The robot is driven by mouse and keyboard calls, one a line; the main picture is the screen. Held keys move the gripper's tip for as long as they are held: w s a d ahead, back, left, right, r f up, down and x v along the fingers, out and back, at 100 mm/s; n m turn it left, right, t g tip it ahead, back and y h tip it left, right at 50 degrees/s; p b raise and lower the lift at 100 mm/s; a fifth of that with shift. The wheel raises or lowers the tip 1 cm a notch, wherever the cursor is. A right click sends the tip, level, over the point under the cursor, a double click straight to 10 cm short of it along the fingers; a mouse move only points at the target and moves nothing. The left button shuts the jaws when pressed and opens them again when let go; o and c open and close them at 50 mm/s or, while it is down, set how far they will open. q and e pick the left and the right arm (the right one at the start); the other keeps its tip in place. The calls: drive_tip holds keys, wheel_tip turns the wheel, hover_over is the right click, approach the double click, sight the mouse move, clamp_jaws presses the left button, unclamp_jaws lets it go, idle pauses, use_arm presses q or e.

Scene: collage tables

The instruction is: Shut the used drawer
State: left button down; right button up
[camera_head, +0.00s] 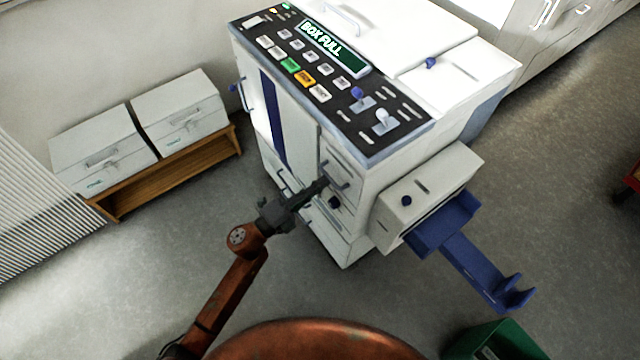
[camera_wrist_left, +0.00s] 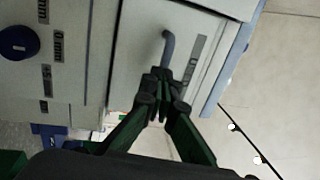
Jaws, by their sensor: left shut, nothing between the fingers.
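A large white machine (camera_head: 350,225) stands in the middle of the head view, with small drawer fronts and dark handles on its front. My left gripper (camera_head: 325,184) is shut, with nothing held, at these fronts. In the left wrist view, its closed fingertips (camera_wrist_left: 162,82) are at the lower end of a grey bar handle (camera_wrist_left: 167,46) on a pale drawer front (camera_wrist_left: 150,20). I cannot tell whether they touch it. A dark label (camera_wrist_left: 195,58) beside the handle is too unclear to read, so I cannot confirm which drawer is the used one or how far out it is. My right gripper is not in view.
A white box unit with a blue tray arm (camera_head: 478,265) juts out at the machine's right. The top panel display (camera_head: 335,48) reads BOX FULL. Two white boxes (camera_head: 100,150) sit on a low wooden bench at left. A green bin (camera_head: 495,342) stands at bottom right.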

use_arm(q)
drive_tip(key=p+v, duration=0.1)
drive_tip(key=v, duration=1.3)
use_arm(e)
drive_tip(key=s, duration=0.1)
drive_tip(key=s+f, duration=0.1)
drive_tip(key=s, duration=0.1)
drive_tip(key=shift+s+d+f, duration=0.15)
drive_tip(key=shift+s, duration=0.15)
